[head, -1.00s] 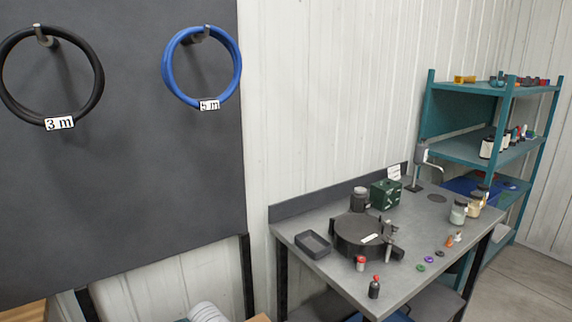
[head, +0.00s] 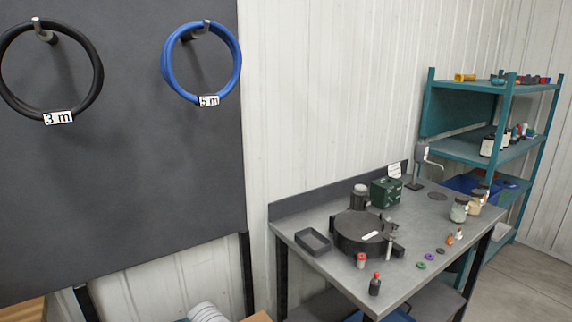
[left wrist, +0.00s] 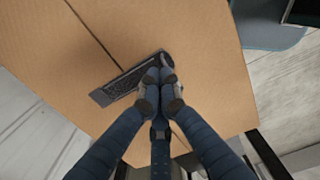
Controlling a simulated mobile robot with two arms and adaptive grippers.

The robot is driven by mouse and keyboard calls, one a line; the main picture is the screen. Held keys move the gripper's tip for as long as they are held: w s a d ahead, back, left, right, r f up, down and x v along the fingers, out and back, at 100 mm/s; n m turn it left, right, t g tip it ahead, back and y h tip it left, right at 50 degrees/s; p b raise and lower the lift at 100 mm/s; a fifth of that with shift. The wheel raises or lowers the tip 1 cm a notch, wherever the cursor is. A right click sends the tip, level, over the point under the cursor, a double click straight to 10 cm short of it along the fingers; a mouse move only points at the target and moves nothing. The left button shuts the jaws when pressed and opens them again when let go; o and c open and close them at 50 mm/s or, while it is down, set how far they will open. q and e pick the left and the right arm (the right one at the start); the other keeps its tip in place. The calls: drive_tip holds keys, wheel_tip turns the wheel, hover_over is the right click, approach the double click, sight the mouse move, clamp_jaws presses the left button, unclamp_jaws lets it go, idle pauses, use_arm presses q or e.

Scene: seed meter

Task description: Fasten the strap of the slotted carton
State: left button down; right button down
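The brown carton (left wrist: 205,60) fills much of the left wrist view, its top crossed by a dark seam. A dark strap (left wrist: 118,88) runs slantwise across the seam, from a flat plate-like end at the left to my fingertips. My left gripper (left wrist: 161,74) has its blue fingers drawn together at the strap's upper right end and appears shut on it. The fingers hide part of that end, so the exact grip is unclear. My left gripper does not show in the head view, and my right gripper shows in neither view.
In the head view, a grey workbench (head: 325,268) carries a round black device (head: 355,230), a green box (head: 386,193), a dark tray (head: 312,242) and small jars. A teal shelf (head: 470,150) stands behind. Black (head: 98,85) and blue (head: 166,72) coils hang on a dark board (head: 130,170).

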use_arm(q)
drive_tip(key=shift+f+b, duration=0.6)
drive_tip(key=shift+f, duration=0.1)
idle(0.5)
idle(0.5)
wheel_tip(320, 180, up, 7)
drive_tip(key=p, duration=0.4)
idle(0.3)
drive_tip(key=shift+s, duration=0.1)
